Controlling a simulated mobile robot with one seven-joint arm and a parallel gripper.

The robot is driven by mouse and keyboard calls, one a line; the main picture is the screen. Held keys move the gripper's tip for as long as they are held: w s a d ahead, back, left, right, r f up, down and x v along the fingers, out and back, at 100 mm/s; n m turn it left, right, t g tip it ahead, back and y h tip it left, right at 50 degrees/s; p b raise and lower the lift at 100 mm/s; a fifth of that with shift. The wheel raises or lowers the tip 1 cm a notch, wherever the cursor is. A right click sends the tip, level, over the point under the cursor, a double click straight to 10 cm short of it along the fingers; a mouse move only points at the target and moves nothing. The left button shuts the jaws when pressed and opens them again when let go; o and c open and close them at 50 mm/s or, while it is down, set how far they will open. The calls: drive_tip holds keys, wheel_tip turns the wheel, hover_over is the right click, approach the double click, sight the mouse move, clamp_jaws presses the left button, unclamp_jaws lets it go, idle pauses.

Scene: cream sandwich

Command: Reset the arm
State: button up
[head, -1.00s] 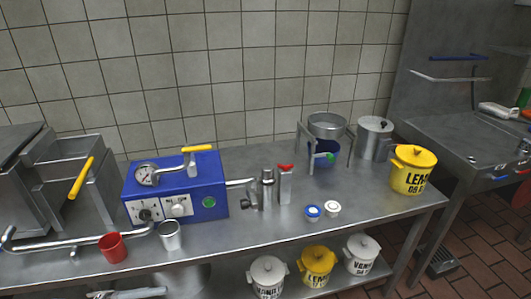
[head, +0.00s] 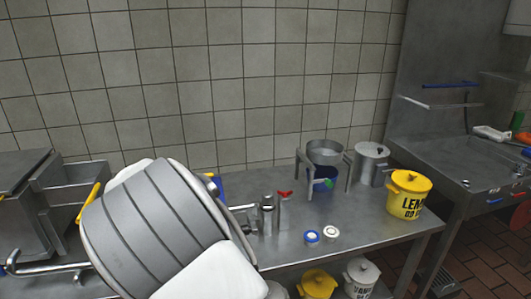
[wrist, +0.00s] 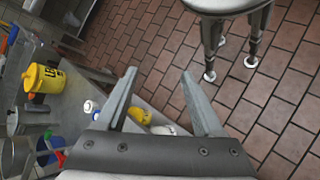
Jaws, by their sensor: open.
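My arm fills the lower left of the head view and hides most of the blue machine (head: 218,184) behind it. My gripper is not visible in the head view. In the wrist view my gripper (wrist: 155,88) is open, with its two fingers spread and nothing between them. It points over the tiled floor beside the metal table, apart from every object.
Lidded pots stand on the shelf below. A round stool (wrist: 225,5) stands on the floor in the wrist view.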

drive_tip(key=s+d+r+m+t+y+p, duration=0.2)
drive_tip(key=s+d+r+m+t+y, duration=0.1)
drive_tip(key=s+d+r, duration=0.3)
drive_tip(key=s+d+r+m+t+y+p, duration=0.3)
drive_tip(key=s+d+r+t+y, duration=0.2)
drive_tip(key=d+r, duration=0.6)
drive_tip(key=s+d+y, duration=0.1)
drive_tip(key=d, duration=0.2)
drive_tip(key=shift+d+r+t, duration=0.15)
drive_tip(key=shift+r+t, duration=0.05)
drive_tip(key=shift+t, duration=0.1)
